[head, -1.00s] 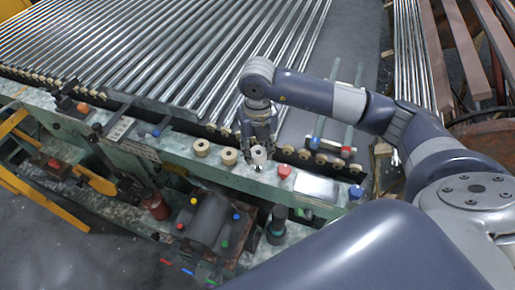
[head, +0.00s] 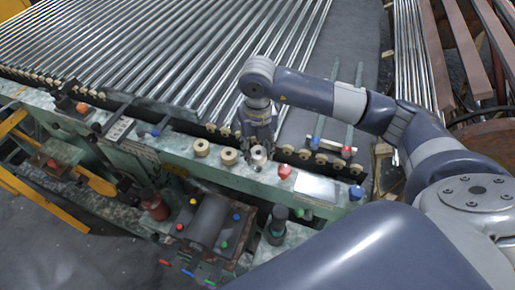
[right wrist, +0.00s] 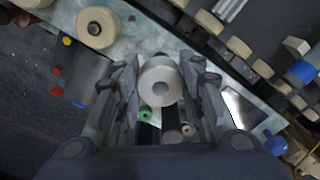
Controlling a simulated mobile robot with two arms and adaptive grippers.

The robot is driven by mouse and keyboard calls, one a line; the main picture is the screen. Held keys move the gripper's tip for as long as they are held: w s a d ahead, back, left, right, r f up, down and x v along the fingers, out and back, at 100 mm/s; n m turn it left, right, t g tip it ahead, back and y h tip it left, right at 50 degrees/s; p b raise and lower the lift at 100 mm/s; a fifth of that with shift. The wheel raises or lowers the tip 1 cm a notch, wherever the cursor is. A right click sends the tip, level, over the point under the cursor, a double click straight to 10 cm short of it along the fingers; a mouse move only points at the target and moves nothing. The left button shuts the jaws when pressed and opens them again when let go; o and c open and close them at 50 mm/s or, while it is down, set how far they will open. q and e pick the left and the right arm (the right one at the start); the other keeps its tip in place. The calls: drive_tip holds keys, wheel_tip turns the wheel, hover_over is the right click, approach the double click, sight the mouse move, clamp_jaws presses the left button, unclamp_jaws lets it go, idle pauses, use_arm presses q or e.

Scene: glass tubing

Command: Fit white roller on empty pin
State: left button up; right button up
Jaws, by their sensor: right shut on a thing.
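The white roller (head: 258,154) is between the fingers of my right gripper (head: 257,143), over the green machine rail. Two cream rollers (head: 201,147) (head: 229,157) stand on the rail to the left. The empty pin cannot be made out; the roller and fingers hide the spot beneath. I cannot tell whether the roller touches the rail. My left gripper is not in view.
A red knob (head: 285,171) and a pale plate (head: 316,187) lie right of the gripper on the rail. A row of cream rollers (head: 320,159) runs behind. Glass tubes (head: 190,50) fill the back left. A dark motor-like block (head: 210,218) sits in front.

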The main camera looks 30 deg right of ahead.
idle(0.5)
drive_tip(key=shift+f+b, duration=0.2)
drive_tip(key=shift+b, duration=0.15)
drive_tip(key=shift+f+b, duration=0.3)
drive_tip(key=shift+f+b, duration=0.75)
drive_tip(key=shift+f, duration=0.1)
drive_tip(key=o, duration=1.1)
drive_tip(key=shift+r, duration=0.25)
wheel_tip(320, 180, up, 12)
drive_tip(key=shift+f, duration=0.25)
